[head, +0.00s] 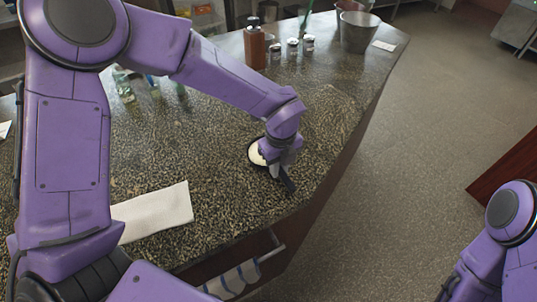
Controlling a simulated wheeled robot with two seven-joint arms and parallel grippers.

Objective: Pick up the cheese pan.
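The cheese pan (254,154) is a small dark round pan with pale cream contents. It sits on the speckled stone counter, near the counter's right edge. Its dark handle (290,187) points down and to the right. My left gripper (275,172) reaches down at the pan, with its grey fingers at the handle close to the rim. The gripper and wrist hide part of the pan and handle. I cannot tell whether the fingers are closed on the handle. My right arm shows only at the lower right, and its gripper is out of view.
A white cloth (152,211) lies on the counter to the left. A brown bottle (254,47), several small jars (292,47) and a metal bucket (358,33) stand at the back. A striped towel (233,280) hangs on a rail below the front edge.

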